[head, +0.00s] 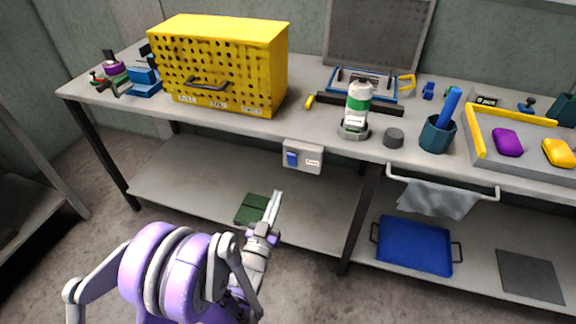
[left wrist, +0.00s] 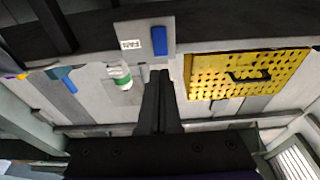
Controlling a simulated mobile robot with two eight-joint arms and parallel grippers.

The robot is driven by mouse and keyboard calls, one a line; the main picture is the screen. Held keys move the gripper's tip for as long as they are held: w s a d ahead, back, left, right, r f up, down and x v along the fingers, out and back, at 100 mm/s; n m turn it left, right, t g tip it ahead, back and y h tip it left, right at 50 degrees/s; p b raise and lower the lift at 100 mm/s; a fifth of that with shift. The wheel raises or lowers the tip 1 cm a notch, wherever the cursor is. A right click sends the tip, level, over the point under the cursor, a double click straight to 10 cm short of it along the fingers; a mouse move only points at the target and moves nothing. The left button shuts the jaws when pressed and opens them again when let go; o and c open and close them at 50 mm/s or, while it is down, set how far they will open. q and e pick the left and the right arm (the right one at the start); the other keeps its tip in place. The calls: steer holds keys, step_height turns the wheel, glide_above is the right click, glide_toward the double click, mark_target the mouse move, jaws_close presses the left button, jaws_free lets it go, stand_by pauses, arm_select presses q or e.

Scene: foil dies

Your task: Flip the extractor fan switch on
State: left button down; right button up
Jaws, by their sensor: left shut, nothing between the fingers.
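The fan switch is a pale grey box (head: 303,165) on the front edge of the workbench, below the yellow cabinet. It has a blue rocker (head: 291,158) on its left and a small white label. In the left wrist view the picture is turned over; the blue rocker (left wrist: 158,40) sits beside a label (left wrist: 131,44) that seems to read FAN. I cannot tell which way the rocker is set. My left gripper (head: 278,194) is shut and empty, below and slightly left of the box, apart from it. Its fingers also show in the left wrist view (left wrist: 160,73). My right gripper is out of view.
The yellow perforated cabinet (head: 225,60) stands on the bench above the switch. A grey cloth hangs on a rail (head: 440,178) right of the switch. The lower shelf (head: 190,180) holds a green item.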

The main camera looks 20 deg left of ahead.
mark_target(292, 158)
arm_select(q)
steer(key=x, duration=1.1)
steer(key=shift+w, duration=0.1)
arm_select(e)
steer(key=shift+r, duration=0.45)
